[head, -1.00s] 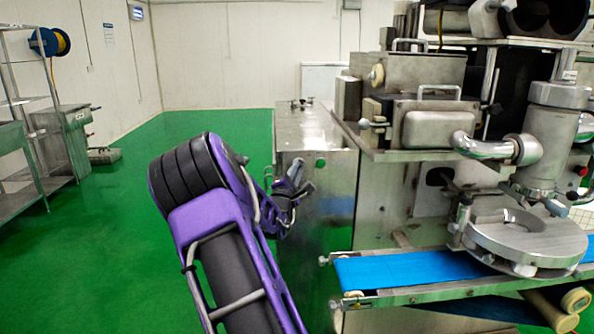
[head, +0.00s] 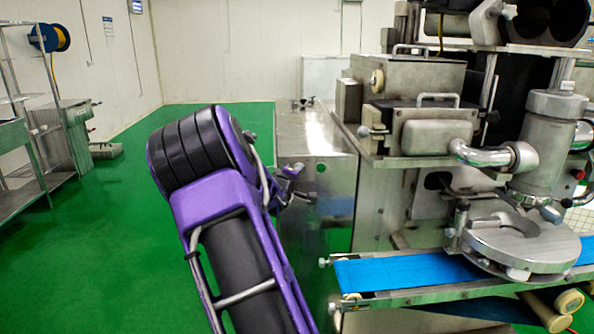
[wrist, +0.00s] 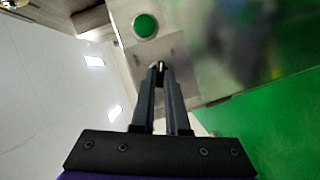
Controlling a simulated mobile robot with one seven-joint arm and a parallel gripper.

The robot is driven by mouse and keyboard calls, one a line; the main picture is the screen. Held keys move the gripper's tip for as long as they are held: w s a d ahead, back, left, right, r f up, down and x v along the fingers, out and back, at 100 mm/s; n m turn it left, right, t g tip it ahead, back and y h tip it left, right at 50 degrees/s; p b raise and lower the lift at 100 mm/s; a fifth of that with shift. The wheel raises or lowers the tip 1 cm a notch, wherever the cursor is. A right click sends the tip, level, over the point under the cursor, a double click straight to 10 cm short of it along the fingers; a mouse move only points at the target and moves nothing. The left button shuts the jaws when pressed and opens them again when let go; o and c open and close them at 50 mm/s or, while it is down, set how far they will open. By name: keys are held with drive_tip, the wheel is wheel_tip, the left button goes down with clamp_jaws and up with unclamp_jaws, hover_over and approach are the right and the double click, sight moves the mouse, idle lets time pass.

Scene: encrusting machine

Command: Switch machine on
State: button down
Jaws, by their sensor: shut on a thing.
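The encrusting machine (head: 400,190) fills the right side of the head view, with a steel cabinet (head: 310,140) on its left side. A round green button (head: 321,167) is on the cabinet's front; it also shows in the wrist view (wrist: 145,25). In the wrist view, a small switch with a shiny tip (wrist: 160,66) stands on a steel plate beside the button. My gripper (wrist: 157,72) has its fingertips together around this switch, apart from the green button. In the head view my gripper (head: 292,182) is partly hidden behind my purple arm.
A blue conveyor belt (head: 410,270) juts out at the lower right, close to my arm. Steel shelving (head: 22,180) stands at the far left. The green floor (head: 90,240) between is clear.

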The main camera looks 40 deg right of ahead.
drive_tip(key=m+y, duration=0.1)
drive_tip(key=m, duration=0.1)
drive_tip(key=m+y+b, duration=0.1)
drive_tip(key=m, duration=0.1)
drive_tip(key=shift+s+d+r, duration=0.1)
drive_tip(key=shift+d+r, duration=0.05)
drive_tip(key=shift+r, duration=0.05)
drive_tip(key=shift+b, duration=0.3)
idle(0.3)
drive_tip(key=c, duration=0.9)
unclamp_jaws()
drive_tip(key=p+v, duration=0.2)
drive_tip(key=v, duration=0.6)
drive_tip(key=p+v, duration=0.2)
drive_tip(key=v, duration=0.7)
drive_tip(key=shift+s+r+p, duration=0.25)
drive_tip(key=shift+r+p, duration=0.05)
